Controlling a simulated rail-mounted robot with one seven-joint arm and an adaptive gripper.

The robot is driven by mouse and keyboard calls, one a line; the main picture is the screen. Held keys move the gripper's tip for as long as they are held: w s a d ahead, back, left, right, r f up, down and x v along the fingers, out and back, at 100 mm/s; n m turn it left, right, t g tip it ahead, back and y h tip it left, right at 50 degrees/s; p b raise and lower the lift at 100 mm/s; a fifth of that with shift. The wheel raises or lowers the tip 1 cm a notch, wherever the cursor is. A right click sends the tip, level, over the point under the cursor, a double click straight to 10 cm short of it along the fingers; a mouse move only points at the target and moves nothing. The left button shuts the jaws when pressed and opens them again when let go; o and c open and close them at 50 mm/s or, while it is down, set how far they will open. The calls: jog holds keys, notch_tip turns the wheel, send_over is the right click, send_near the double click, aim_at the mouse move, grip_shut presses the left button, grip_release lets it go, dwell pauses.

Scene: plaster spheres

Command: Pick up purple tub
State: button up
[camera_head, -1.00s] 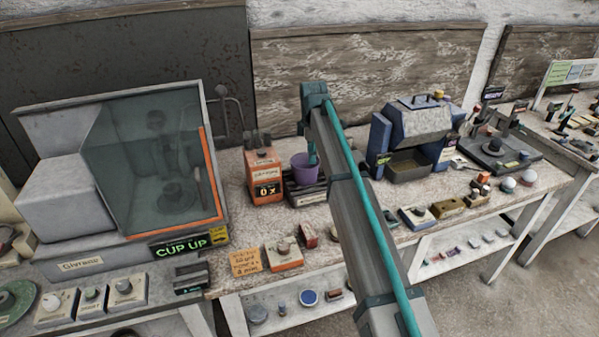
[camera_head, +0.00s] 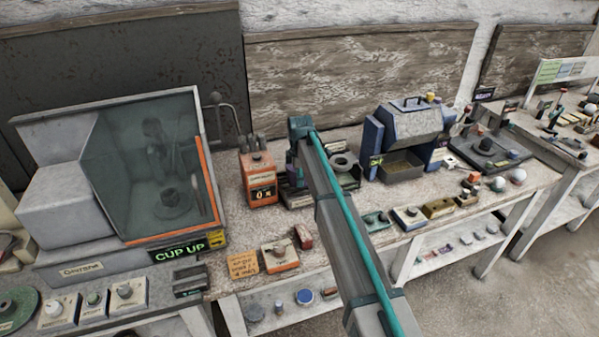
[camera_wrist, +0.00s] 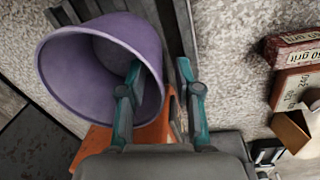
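The purple tub (camera_wrist: 85,52) fills the upper left of the wrist view, its open mouth towards the camera. My gripper (camera_wrist: 158,72) is open with its fingers on either side of the tub's near wall: the left finger is inside the mouth, the right one outside. A gap shows between the fingers, and I cannot see them pressing on the wall. In the head view my gripper (camera_head: 296,178) points down over the dark slotted stand (camera_head: 296,200), and my arm hides nearly all of the tub.
An orange box (camera_head: 259,180) stands close to the left of the stand. A blue-grey machine (camera_head: 408,135) stands to the right. A glass-fronted cabinet (camera_head: 150,170) is at the left. Small boxes (camera_head: 279,255) lie near the bench front. Grit boxes (camera_wrist: 298,85) show at the right in the wrist view.

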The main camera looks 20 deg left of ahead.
jog(key=shift+f, duration=0.6)
grip_shut()
jog(key=shift+r, duration=0.1)
